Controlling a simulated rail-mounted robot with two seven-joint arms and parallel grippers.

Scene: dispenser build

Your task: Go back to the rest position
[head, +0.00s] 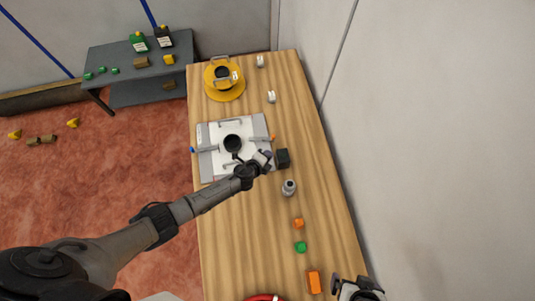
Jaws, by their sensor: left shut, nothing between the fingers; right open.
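My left arm reaches in from the lower left over the wooden table. My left gripper (266,156) is shut and empty above the right edge of the white-and-grey plate fixture (208,168), close to a small black block (283,158). A black round cup-like part (232,143) stands at the middle of the fixture, just beyond my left gripper. My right gripper (356,284) is open and empty at the bottom right, by the table's near right edge. Its lower part is cut off by the frame.
On the wooden table (240,225) are a silver cylinder (289,187), orange and green pieces (300,246), an orange block (314,282) and a yellow round unit (224,92). A red object (264,297) is cut off at the bottom. A wall (430,150) stands right; a grey bench (110,58) stands back left.

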